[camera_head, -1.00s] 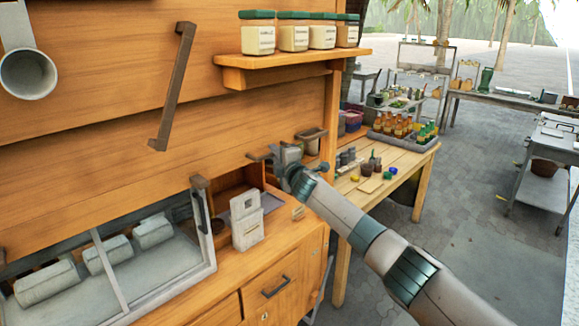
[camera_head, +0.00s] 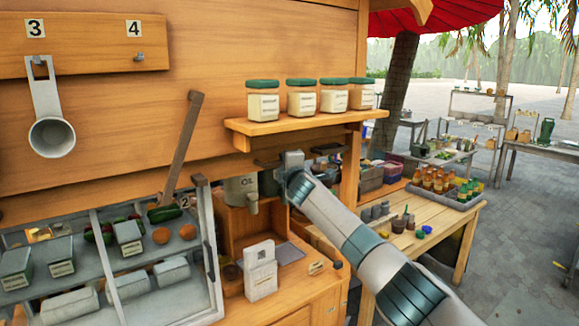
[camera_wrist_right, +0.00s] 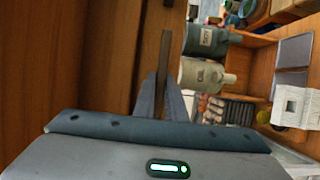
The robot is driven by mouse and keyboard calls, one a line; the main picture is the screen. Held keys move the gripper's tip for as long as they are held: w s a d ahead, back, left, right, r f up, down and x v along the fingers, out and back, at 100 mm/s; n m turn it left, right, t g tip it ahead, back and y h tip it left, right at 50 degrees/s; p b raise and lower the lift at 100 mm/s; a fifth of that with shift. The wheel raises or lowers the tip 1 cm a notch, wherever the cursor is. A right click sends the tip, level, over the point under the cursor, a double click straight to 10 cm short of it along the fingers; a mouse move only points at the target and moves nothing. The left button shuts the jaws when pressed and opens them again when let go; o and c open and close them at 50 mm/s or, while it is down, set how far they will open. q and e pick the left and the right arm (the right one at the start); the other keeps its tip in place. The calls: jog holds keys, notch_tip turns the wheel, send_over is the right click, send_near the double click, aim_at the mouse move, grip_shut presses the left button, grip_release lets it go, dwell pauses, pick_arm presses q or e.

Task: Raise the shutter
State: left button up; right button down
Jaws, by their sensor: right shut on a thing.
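The shutter (camera_head: 95,185) is a wide wooden panel across the stall front. Its lower edge is above the counter, and the space beneath is open, showing the glass case and an oil container (camera_head: 241,190). Dark brackets or handles show along the lower edge. My right gripper (camera_head: 268,166) is at this edge, right of the middle, below the jar shelf. In the right wrist view its fingers (camera_wrist_right: 165,98) are closed on a thin dark brown handle bar (camera_wrist_right: 165,50). My forearm hides part of the area behind it. My left gripper is not in view.
A shelf with several green-lidded jars (camera_head: 302,103) juts out above my right gripper. A glass case (camera_head: 95,265) and a white box (camera_head: 260,270) stand below. A diagonal dark bar (camera_head: 183,145) lies across the panel. A side table (camera_head: 440,235) with bottles stands right.

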jog(key=shift+r, duration=0.55)
jog(key=c, duration=1.8)
grip_release()
jog(key=shift+f, duration=0.2)
jog(key=shift+f, duration=0.1)
jog(key=shift+s, duration=0.1)
jog(key=b+v, duration=0.8)
jog(key=v, duration=0.9)
jog(key=shift+d, duration=0.25)
